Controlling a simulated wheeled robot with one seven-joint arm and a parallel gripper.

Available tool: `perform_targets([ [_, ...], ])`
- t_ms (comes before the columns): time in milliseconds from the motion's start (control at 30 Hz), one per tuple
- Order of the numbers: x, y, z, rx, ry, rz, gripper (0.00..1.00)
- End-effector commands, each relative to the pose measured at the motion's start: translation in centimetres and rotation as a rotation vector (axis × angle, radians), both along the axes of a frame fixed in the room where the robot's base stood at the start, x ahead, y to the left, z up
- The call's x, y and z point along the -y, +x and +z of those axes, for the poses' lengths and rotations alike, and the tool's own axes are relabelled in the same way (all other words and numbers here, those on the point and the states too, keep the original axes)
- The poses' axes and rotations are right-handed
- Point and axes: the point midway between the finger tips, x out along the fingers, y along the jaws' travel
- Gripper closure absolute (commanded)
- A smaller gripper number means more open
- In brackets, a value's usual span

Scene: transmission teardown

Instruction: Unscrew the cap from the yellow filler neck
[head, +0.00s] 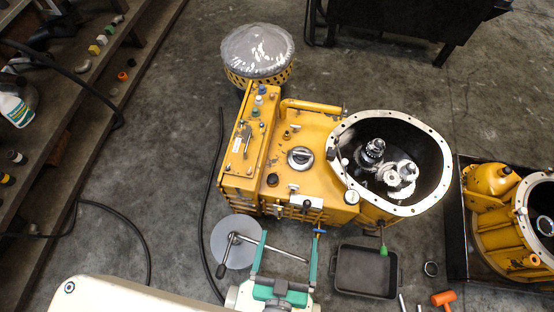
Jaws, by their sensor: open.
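The yellow transmission housing (315,180) stands on the floor in the middle of the head view. A round silver cap with a dark grip bar (300,157) sits on its top face. It looks like the filler cap, and it appears seated; the neck under it cannot be made out. A smaller pale round fitting (351,197) sits near the housing's front right corner. My gripper (287,246), with two green fingers spread wide apart, is in front of the housing's near side.
A grey disc (222,248) with a metal T-bar lies left of my gripper. A black tray (367,272) and an orange mallet (444,298) lie to the right. A second yellow casing (493,232) stands far right. Shelves line the left; a black hose (207,180) runs beside the housing.

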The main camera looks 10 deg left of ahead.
Motion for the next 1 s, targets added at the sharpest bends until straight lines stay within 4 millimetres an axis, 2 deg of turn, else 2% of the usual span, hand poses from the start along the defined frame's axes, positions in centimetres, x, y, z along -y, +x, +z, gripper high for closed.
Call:
perform_targets([
  [200, 1.2, 4.3, -9.7, -0.161, -0.157, 0.075, 0.00],
  [300, 1.7, 6.6, -13.8, -0.242, -0.229, 0.111, 0.00],
  [500, 2.5, 11.5, -20.7, -0.402, -0.362, 0.186, 0.00],
  [733, 2.2, 17.5, -26.4, -0.586, -0.480, 0.283, 0.00],
  [900, 0.9, 21.9, -28.8, -0.721, -0.544, 0.368, 0.00],
  [1000, -0.4, 24.3, -29.6, -0.799, -0.573, 0.427, 0.00],
])
